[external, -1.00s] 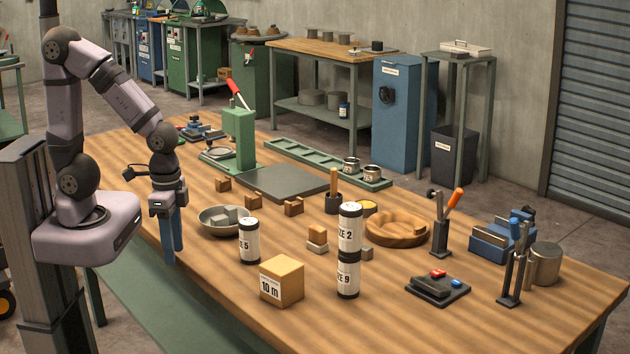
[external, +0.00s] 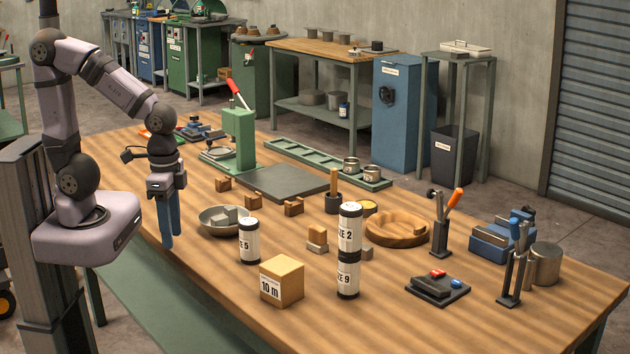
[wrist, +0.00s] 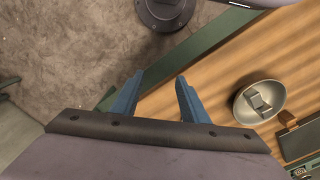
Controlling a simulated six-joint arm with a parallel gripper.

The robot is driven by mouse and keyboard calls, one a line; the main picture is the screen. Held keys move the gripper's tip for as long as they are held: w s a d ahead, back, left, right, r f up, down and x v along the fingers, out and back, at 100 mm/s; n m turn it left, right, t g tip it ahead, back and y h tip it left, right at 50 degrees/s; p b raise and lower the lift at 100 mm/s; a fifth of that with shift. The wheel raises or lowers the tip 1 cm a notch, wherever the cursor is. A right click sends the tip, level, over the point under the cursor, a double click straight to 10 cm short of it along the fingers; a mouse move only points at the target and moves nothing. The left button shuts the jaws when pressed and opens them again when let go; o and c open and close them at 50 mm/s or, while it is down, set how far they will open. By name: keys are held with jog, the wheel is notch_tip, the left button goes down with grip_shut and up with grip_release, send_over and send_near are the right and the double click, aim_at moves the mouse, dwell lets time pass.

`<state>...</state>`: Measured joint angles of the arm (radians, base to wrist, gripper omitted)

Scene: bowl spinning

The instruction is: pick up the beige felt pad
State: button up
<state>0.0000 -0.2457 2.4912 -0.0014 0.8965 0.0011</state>
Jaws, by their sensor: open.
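I cannot pick out the beige felt pad for certain. A small wooden block (external: 317,234) in the middle of the table has a pale lower layer (external: 317,247), which may be it. My gripper (external: 169,243) points down at the table's left edge, left of the metal bowl and well away from that block. Its two blue fingers also show in the wrist view (wrist: 159,80), apart with nothing between them. The metal bowl (external: 205,229) holds grey blocks and also shows in the wrist view (wrist: 244,112).
Tall labelled cans (external: 249,243) and stacked cans (external: 348,275) stand around the middle, with a yellow box (external: 282,281) in front. A wooden dish (external: 425,236) and tool stands (external: 440,240) are to the right.

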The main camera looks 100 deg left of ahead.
jog(key=n+t+h+b, duration=0.95)
jog(key=n+b, duration=0.35)
jog(key=n, duration=1.5)
send_over(324, 236)
jog(key=s+a, duration=0.4)
jog(key=shift+t+y, duration=0.35)
jog(key=shift+t, duration=0.1)
jog(key=f, duration=0.4)
jog(key=d+f, duration=0.1)
jog(key=f, duration=0.1)
jog(key=shift+s+f, duration=0.1)
jog(key=shift+f, duration=0.45)
jog(key=shift+p+x, duration=1.2)
jog(key=shift+x, duration=2.55)
jog(key=shift+a+r, duration=0.15)
